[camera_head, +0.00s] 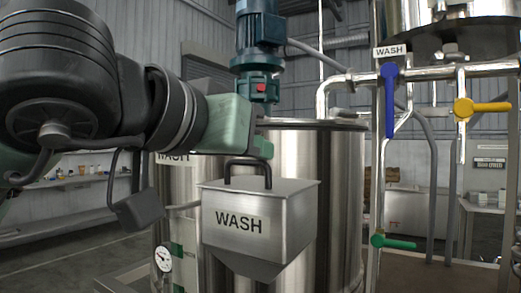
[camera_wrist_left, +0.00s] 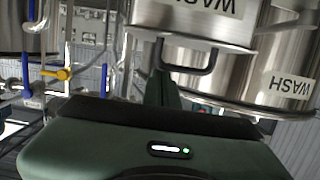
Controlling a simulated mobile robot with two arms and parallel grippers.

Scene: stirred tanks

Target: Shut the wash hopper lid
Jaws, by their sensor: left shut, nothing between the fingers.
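The wash hopper (camera_head: 262,228) is a steel box with a WASH label, mounted on the front of a steel tank. Its lid (camera_head: 285,187) looks flat across the top, level with the box rim. A black bar handle (camera_head: 247,161) stands up from the lid's front part. My left gripper (camera_head: 264,148) is shut and empty, right at the top of the handle; I cannot tell whether it touches. In the left wrist view the picture is upside down: the handle (camera_wrist_left: 208,68) shows beside the green fingers (camera_wrist_left: 160,60), with the hopper (camera_wrist_left: 190,18) beyond. My right gripper is not in view.
The large steel tank (camera_head: 340,190) stands behind the hopper, with a blue motor (camera_head: 260,30) above. Pipes at right carry a blue valve handle (camera_head: 389,100), a yellow one (camera_head: 482,107) and a green one (camera_head: 398,243). A gauge (camera_head: 163,259) sits at lower left.

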